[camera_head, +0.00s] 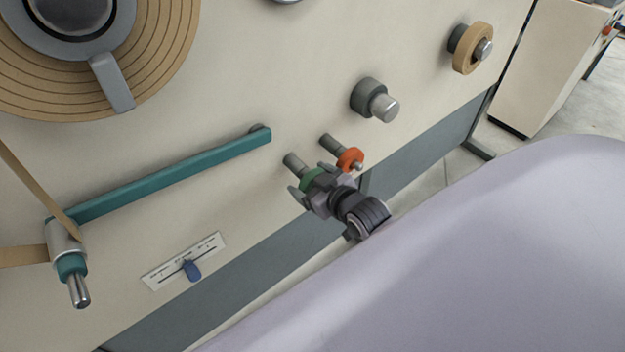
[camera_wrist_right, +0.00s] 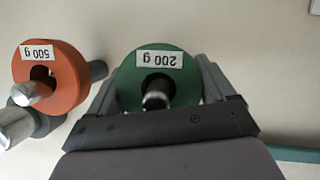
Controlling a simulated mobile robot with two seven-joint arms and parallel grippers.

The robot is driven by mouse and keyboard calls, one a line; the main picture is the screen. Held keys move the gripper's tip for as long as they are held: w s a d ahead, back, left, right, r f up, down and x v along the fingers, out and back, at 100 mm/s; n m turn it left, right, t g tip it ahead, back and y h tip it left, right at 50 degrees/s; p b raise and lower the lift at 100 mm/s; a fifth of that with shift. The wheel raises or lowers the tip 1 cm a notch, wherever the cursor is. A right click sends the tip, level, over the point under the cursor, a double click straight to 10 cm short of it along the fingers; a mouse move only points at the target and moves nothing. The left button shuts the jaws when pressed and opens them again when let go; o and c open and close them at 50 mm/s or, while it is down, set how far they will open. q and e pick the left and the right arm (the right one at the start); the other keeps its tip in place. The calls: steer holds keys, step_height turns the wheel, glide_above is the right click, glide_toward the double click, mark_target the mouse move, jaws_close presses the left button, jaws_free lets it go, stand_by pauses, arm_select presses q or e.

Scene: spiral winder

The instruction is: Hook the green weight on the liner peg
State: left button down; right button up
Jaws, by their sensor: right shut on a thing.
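The green weight (camera_head: 311,178) is a ring at a short grey peg (camera_head: 292,160) on the cream machine panel. In the right wrist view the green weight (camera_wrist_right: 128,92) carries a "200 g" label, upside down. A round metal peg end (camera_wrist_right: 157,97) shows in its hole. My right gripper (camera_head: 312,183) is shut on the green weight, one finger on each side of it. I cannot tell how far along the peg the weight sits. Which peg is the liner peg is not marked. My left gripper is not in view.
An orange weight (camera_head: 349,160), labelled "500 g" in the wrist view, hangs on a neighbouring peg, close to my right gripper. A larger grey roller (camera_head: 370,97) sticks out above.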

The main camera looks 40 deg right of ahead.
steer(key=o, duration=1.7)
steer(key=s+a+r+g+p, duration=0.1)
steer(key=s+a+p, duration=0.2)
steer(key=s, duration=0.3)
steer(key=s+a+r+g+y+p, duration=0.1)
steer(key=s+a+p, duration=0.2)
steer(key=s, duration=0.3)
steer(key=s+a+r+g+y+p, duration=0.1)
steer(key=s+a+p, duration=0.2)
steer(key=s+p, duration=0.2)
steer(key=shift+s+a+r+p, duration=0.15)
steer(key=shift+s+p, duration=0.05)
steer(key=shift+s, duration=0.3)
steer(key=shift+s+a+r+p, duration=0.1)
steer(key=shift+s+r+p, duration=0.05)
steer(key=shift+s, duration=0.3)
